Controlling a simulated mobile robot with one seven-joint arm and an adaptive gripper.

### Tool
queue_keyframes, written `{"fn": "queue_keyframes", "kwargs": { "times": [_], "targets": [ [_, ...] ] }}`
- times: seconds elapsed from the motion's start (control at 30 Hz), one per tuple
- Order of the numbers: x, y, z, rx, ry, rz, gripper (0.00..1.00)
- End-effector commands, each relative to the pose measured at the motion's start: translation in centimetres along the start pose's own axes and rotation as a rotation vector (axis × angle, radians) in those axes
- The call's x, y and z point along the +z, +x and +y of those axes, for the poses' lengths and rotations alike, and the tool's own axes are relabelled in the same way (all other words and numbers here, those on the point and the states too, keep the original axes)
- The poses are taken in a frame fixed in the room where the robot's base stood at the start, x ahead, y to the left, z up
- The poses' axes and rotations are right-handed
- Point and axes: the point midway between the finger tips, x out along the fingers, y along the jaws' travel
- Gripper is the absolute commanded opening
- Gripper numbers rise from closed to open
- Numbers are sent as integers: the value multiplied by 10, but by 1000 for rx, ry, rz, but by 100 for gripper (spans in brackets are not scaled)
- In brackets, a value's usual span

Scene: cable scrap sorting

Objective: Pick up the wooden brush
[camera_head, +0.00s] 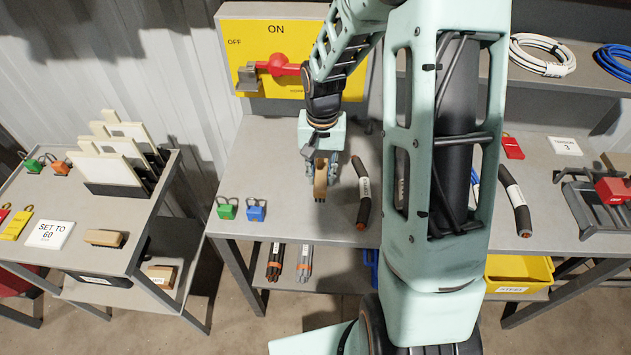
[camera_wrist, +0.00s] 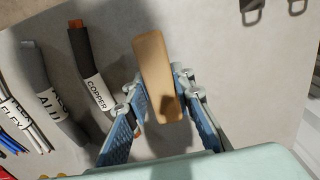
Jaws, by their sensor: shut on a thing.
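The wooden brush (camera_head: 320,180) is between the fingers of my gripper (camera_head: 322,168) over the middle table, with its dark bristle end pointing toward the table's front edge. In the wrist view the tan brush (camera_wrist: 155,62) stands lengthwise between the two blue fingers of my gripper (camera_wrist: 158,98), which are shut on it. I cannot tell whether the brush touches the tabletop or is just above it. A second brush-like wooden block (camera_head: 103,238) with a dark underside lies on the left table.
A copper-labelled cable (camera_head: 362,195) lies close right of my gripper. Green (camera_head: 227,208) and blue (camera_head: 256,210) padlocks sit front left. A yellow switch panel (camera_head: 258,45) stands behind. A yellow bin (camera_head: 518,277) is below the table at right.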

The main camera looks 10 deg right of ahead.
Motion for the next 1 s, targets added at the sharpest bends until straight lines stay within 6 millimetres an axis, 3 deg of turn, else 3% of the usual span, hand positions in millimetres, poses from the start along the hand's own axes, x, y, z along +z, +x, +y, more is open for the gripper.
{"fn": "queue_keyframes", "kwargs": {
  "times": [0.2,0.5,0.7,1.0],
  "targets": [
    [9,-48,40,0,6,6,0],
    [27,-73,103,0,6,2,0],
    [32,-81,119,0,2,1,0],
    [33,-82,122,0,0,0,0]
  ]
}}
